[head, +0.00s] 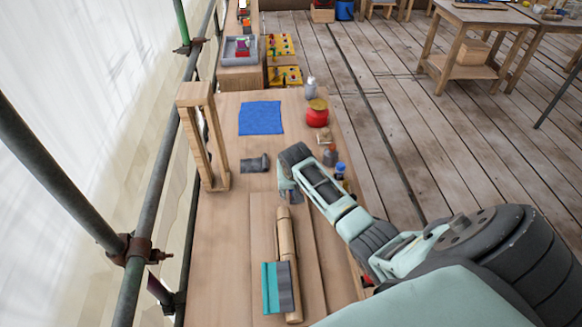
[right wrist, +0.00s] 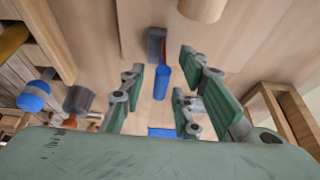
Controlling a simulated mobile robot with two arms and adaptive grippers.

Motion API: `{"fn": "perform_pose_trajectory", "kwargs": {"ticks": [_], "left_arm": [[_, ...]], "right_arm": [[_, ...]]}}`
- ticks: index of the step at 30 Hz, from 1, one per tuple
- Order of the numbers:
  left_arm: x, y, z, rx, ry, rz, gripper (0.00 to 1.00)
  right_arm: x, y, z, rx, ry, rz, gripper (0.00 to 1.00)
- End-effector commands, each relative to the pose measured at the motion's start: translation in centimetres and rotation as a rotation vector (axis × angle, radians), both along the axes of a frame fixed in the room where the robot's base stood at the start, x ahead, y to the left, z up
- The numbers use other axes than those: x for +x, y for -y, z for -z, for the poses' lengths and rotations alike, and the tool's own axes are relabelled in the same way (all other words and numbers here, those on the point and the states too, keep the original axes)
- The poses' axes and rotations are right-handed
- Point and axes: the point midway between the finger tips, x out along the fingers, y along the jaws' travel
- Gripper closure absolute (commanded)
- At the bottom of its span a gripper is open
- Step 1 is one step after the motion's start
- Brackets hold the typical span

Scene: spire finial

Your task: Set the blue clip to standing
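The blue clip (right wrist: 161,76), with a dark grey end, shows between the fingers of my right gripper (right wrist: 165,80) in the right wrist view. It seems to lie flat on the bench, below the fingertips, with gaps on both sides. In the head view my right gripper (head: 290,190) is low over the bench, just beyond the end of the wooden spire piece, and its fingers are partly hidden by its own body. A small grey-blue part (head: 296,197), probably the clip, shows beside it. My right gripper is open and holds nothing. My left gripper is not in view.
A turned wooden piece (head: 286,240) lies nearby, with a teal and grey block (head: 278,288) against it. An upright wooden frame (head: 218,150) stands left. A blue cloth (head: 261,118), a red pot (head: 317,113) and small bottles (head: 340,170) are farther along the bench.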

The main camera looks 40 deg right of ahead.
Motion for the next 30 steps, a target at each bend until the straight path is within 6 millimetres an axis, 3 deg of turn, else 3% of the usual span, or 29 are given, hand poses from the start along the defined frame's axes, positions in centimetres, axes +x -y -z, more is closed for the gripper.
{"fn": "perform_pose_trajectory", "kwargs": {"ticks": [8,21,30], "left_arm": [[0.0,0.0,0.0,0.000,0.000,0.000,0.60],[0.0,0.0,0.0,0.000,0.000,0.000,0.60],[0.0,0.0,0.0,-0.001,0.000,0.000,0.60]], "right_arm": [[-0.6,-0.4,-2.0,0.000,0.002,-0.002,0.70],[-3.3,-1.9,-9.4,0.000,0.004,0.000,0.70],[-4.0,-2.2,-11.1,0.000,0.000,0.001,0.70]]}}
